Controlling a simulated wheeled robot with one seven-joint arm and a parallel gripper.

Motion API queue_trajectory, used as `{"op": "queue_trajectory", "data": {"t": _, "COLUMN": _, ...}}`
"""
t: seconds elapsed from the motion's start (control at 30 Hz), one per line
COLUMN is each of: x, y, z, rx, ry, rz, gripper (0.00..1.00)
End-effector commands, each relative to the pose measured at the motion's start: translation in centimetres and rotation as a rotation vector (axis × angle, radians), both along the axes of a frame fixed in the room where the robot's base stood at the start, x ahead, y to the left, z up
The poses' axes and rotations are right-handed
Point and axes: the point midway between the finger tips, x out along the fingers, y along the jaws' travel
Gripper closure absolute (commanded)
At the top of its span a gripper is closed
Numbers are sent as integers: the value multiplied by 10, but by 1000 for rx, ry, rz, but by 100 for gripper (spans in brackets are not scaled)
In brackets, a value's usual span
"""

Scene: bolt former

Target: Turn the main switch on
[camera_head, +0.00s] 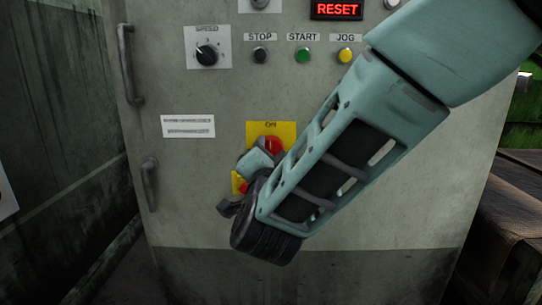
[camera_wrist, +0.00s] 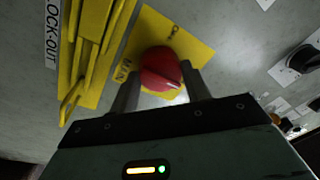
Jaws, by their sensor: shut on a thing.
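The main switch is a red rotary knob (camera_head: 272,145) on a yellow plate (camera_head: 285,129) marked ON, on the front of the grey cabinet. My gripper (camera_head: 262,151) reaches it from the lower right and hides part of the knob and plate. In the wrist view, the red knob (camera_wrist: 160,66) sits between the two dark fingers of my gripper (camera_wrist: 160,80), one on each side. The jaws are shut on the knob. A pale mark shows on the knob's raised grip. The plate's lower part is hidden in the head view.
A yellow lock-out piece (camera_wrist: 92,45) is close beside the switch plate. Above are the STOP button (camera_head: 260,54), START button (camera_head: 303,55), JOG button (camera_head: 345,55) and SPEED dial (camera_head: 207,53). Door handles (camera_head: 149,184) are at the left.

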Motion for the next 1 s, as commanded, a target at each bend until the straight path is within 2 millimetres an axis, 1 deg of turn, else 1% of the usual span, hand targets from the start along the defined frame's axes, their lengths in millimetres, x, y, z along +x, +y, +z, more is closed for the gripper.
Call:
{"op": "queue_trajectory", "data": {"t": 0.03, "x": 0, "y": 0, "z": 0, "rx": 2, "ry": 1, "rz": 0, "gripper": 76}}
{"op": "queue_trajectory", "data": {"t": 0.07, "x": 0, "y": 0, "z": 0, "rx": 2, "ry": 1, "rz": 0, "gripper": 50}}
{"op": "queue_trajectory", "data": {"t": 0.1, "x": 0, "y": 0, "z": 0, "rx": 2, "ry": 1, "rz": 0, "gripper": 39}}
{"op": "queue_trajectory", "data": {"t": 0.13, "x": 0, "y": 0, "z": 0, "rx": 1, "ry": 1, "rz": 1, "gripper": 31}}
{"op": "queue_trajectory", "data": {"t": 0.43, "x": -1, "y": 0, "z": 0, "rx": 0, "ry": 1, "rz": 1, "gripper": 31}}
{"op": "queue_trajectory", "data": {"t": 0.57, "x": -10, "y": 2, "z": 0, "rx": 1, "ry": 1, "rz": 3, "gripper": 31}}
{"op": "queue_trajectory", "data": {"t": 0.67, "x": -26, "y": 2, "z": 0, "rx": 0, "ry": 3, "rz": 3, "gripper": 31}}
{"op": "queue_trajectory", "data": {"t": 1.0, "x": -105, "y": 5, "z": -9, "rx": -2, "ry": 3, "rz": 5, "gripper": 31}}
